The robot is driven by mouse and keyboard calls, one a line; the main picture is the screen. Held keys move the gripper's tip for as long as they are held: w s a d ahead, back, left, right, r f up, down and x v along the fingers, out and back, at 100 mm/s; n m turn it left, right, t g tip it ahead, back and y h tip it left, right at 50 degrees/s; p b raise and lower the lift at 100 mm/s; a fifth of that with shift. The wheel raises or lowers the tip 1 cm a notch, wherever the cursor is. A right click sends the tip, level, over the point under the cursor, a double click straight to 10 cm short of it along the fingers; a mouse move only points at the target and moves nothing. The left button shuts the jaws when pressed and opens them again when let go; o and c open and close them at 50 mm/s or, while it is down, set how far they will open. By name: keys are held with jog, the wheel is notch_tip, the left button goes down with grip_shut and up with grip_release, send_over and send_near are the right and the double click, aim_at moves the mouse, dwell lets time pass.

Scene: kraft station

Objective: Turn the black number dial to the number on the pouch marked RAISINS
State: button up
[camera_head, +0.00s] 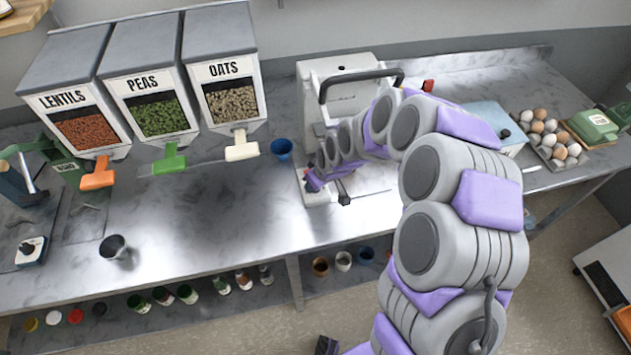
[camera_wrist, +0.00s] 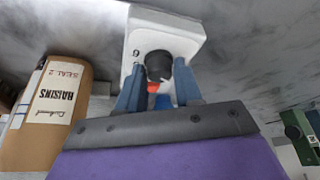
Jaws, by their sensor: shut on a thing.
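In the wrist view, the black number dial (camera_wrist: 157,66) stands on a white base (camera_wrist: 184,25) with small dark numerals at its left. My gripper (camera_wrist: 158,88) has a blue-grey finger on each side of the dial and is shut on it. A red-orange patch shows just below the dial, between the fingers. The brown pouch (camera_wrist: 78,133) marked RAISINS is at the left; its label seems to read "SEAL 2". In the head view, my gripper (camera_head: 325,186) is low at the front of the white machine (camera_head: 320,75); I cannot make out the pouch there.
Dispensers of lentils (camera_head: 85,135), peas (camera_head: 160,117) and oats (camera_head: 233,103) stand at the back left. A blue cup (camera_head: 282,149) is left of the machine. An egg tray (camera_head: 549,152) is at the right. The front middle of the counter (camera_head: 210,225) is clear.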

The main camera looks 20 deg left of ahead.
jog(key=o, duration=1)
jog(key=p+v, duration=0.2)
jog(key=v, duration=1.5)
jog(key=shift+d, duration=0.1)
jog(key=s+d+r+m+g+h, duration=0.1)
jog(key=s+d+r+m, duration=0.2)
jog(key=s+d, duration=0.45)
jog(key=s+d+r+m+g+h, duration=0.1)
jog(key=s+d+r+m+h, duration=0.1)
jog(key=s+d, duration=0.6)
jog(key=s+d+m+g, duration=0.1)
jog(key=s+d+m, duration=0.2)
jog(key=s, duration=0.4)
jog(key=s+d+r+m+g+b, duration=0.1)
jog(key=s+d+m, duration=0.2)
jog(key=s+d, duration=0.3)
jog(key=shift+s+d+m+h, duration=0.25)
jog(key=shift+s+m+h, duration=0.15)
jog(key=shift+s, duration=0.65)
